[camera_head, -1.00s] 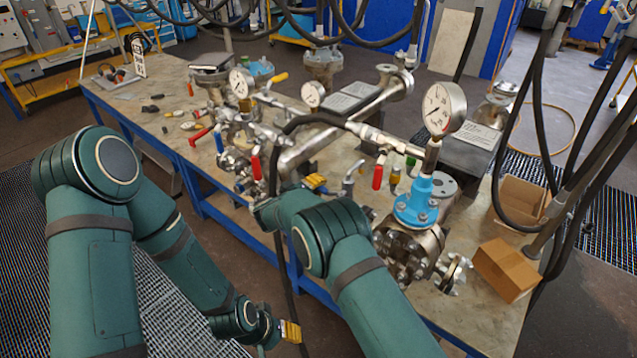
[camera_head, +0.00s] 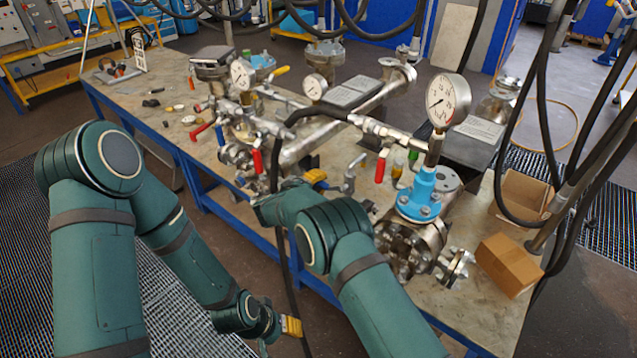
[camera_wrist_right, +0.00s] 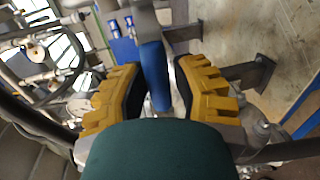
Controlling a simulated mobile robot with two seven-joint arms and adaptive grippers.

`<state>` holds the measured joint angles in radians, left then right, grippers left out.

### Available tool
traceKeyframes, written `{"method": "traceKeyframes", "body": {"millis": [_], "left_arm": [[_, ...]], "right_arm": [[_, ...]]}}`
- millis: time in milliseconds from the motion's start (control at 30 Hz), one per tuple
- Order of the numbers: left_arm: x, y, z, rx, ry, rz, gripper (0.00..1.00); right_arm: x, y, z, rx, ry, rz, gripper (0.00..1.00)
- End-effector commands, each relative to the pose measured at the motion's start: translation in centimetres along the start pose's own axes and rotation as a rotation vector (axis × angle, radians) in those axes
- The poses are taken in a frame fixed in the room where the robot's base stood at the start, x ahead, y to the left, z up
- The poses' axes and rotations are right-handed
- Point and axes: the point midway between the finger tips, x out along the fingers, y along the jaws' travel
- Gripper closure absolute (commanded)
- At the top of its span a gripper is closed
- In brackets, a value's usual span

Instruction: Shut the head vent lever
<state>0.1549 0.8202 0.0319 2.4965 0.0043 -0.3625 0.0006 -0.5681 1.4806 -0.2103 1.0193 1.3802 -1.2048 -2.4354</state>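A blue lever handle (camera_wrist_right: 153,72) fills part of the gap between the yellow fingers of my right gripper (camera_wrist_right: 158,88) in the right wrist view. Gaps show on both sides of it, so the fingers are open around it and not clamped. In the head view my right gripper (camera_head: 315,177) is at the piping in the middle of the bench, mostly hidden by its own arm.
The bench (camera_head: 480,310) carries red-handled valves (camera_head: 257,161), a large pressure gauge (camera_head: 447,101) and crossing pipes. Cardboard boxes (camera_head: 508,265) lie at the right end. Black hoses (camera_head: 540,120) hang at the right. The bench's left end has bare room.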

Motion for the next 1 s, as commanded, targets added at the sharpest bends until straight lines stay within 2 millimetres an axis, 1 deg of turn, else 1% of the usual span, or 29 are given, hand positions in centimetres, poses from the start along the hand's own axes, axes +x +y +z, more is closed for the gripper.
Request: {"method": "traceKeyframes", "body": {"millis": [33,67,333,467,567,800,1000], "left_arm": [[0.0,0.0,0.0,0.000,0.000,0.000,0.51],[0.0,0.0,0.0,0.000,0.000,0.000,0.51],[0.0,0.0,0.0,0.000,0.000,0.000,0.51],[0.0,0.0,0.0,0.000,0.000,0.000,0.51],[0.0,0.0,0.0,0.000,0.000,0.000,0.51],[0.0,0.0,0.0,0.000,0.000,0.000,0.51],[0.0,0.0,0.0,0.000,0.000,0.000,0.51]], "right_arm": [[0.0,-0.1,0.0,-0.001,0.000,-0.001,0.52],[0.0,-0.1,0.0,-0.001,0.000,-0.001,0.49],[0.0,0.0,0.0,0.001,0.000,0.000,0.49],[-0.8,0.0,-0.1,0.001,0.002,0.000,0.49],[-2.1,0.1,-0.1,0.002,0.002,0.000,0.49],[-7.0,0.0,-0.1,0.000,0.003,-0.001,0.49],[-10.3,0.1,-0.1,0.001,0.002,0.000,0.49]]}}
